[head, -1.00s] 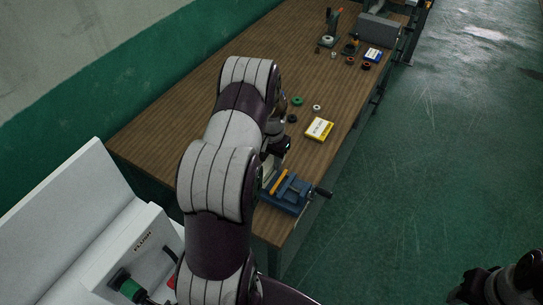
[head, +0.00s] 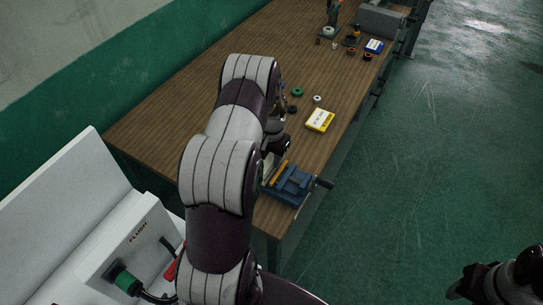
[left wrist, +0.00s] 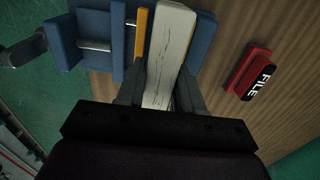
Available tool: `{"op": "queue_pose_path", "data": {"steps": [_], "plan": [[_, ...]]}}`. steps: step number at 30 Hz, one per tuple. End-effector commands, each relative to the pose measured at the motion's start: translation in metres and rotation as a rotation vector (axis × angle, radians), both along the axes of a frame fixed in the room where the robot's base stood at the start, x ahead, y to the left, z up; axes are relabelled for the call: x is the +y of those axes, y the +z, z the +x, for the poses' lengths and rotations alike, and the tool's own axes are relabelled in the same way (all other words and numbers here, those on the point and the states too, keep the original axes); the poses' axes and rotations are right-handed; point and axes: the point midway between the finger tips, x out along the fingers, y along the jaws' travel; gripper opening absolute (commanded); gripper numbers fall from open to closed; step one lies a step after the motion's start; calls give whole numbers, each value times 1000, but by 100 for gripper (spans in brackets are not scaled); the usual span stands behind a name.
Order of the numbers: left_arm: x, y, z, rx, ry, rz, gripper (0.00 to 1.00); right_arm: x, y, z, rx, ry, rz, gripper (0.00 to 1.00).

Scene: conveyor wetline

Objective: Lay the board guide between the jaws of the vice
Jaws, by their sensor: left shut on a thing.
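The blue vice (head: 290,188) sits at the near right edge of the bench; in the left wrist view its blue body (left wrist: 90,38) spreads across the top. My left gripper (left wrist: 160,82) is shut on a pale, long bar, which I take as the board guide (left wrist: 168,38). The bar reaches over the vice, between an orange strip (left wrist: 141,35) and a blue block on the right. I cannot tell if it touches the vice. In the head view my arm largely hides this gripper. My right gripper (head: 500,284) is at the bottom right, away from the bench.
A red block marked FILE (left wrist: 247,75) lies on the bench right of the vice in the left wrist view. A yellow-and-white box (head: 320,120) and several small rings lie farther along. A white unit marked FLUSH (head: 137,240) stands at lower left.

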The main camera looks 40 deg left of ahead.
Motion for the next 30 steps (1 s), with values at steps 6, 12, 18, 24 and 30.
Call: {"op": "queue_pose_path", "data": {"steps": [6,12,18,24,30], "plan": [[0,-5,0,-1,0,0,0,0,-4,0,0,0,0,43],[0,-5,0,-1,0,0,66,0,-4,0,0,0,0,43],[0,-5,0,0,0,0,66,0,-4,0,0,0,0,43],[0,14,1,-4,0,1,66,0,-12,0,0,0,0,43],[0,68,1,-5,0,2,66,0,-26,0,0,0,0,43]]}}
